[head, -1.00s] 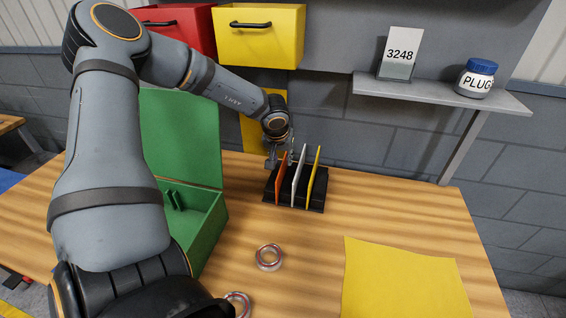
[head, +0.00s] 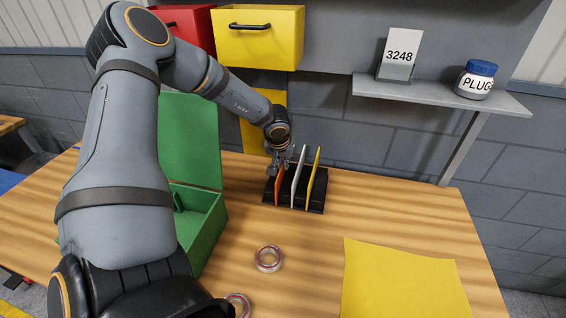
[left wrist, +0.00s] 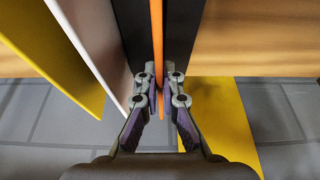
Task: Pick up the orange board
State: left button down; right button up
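The orange board (head: 279,187) stands upright in the leftmost place of a black rack (head: 316,208) on the wooden table. A white board (head: 298,178) and a yellow board (head: 314,178) stand to its right in the same rack. My left gripper (head: 283,160) is at the top of the orange board. In the left wrist view the fingers of my left gripper (left wrist: 160,76) lie on both sides of the orange board (left wrist: 157,35) and look closed against its faces. The gripper partly hides the board's upper part in the head view. My right gripper is not in view.
A green open box (head: 205,230) stands left of the rack. Tape rolls (head: 268,259) lie in front, and a yellow sheet (head: 403,285) lies at the right. A shelf (head: 440,93) holds a 3248 sign and a jar. Yellow (head: 258,45) and red bins hang behind.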

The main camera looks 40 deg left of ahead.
pick_arm(q)
jog(key=shift+r, duration=0.1)
notch_tip(320, 180, up, 7)
jog(key=p, duration=0.4)
jog(key=shift+r+p, duration=0.15)
jog(key=shift+p, duration=0.25)
jog(key=shift+s+d+f+b, duration=0.2)
jog(key=shift+s+d, duration=0.25)
jog(key=shift+s, duration=0.2)
jog(key=shift+s+d+f+b, duration=0.1)
jog(key=shift+s+d+b, duration=0.05)
jog(key=shift+s+d, duration=0.4)
jog(key=s, duration=0.1)
jog(key=s+d+p, duration=0.1)
jog(key=s+p, duration=0.1)
jog(key=shift+d+r, duration=0.25)
jog(key=shift+r, duration=0.1)
jog(key=s+d+p, duration=0.5)
jog(key=s+p, duration=0.5)
jog(key=p, duration=0.1)
jog(key=shift+d+f, duration=0.3)
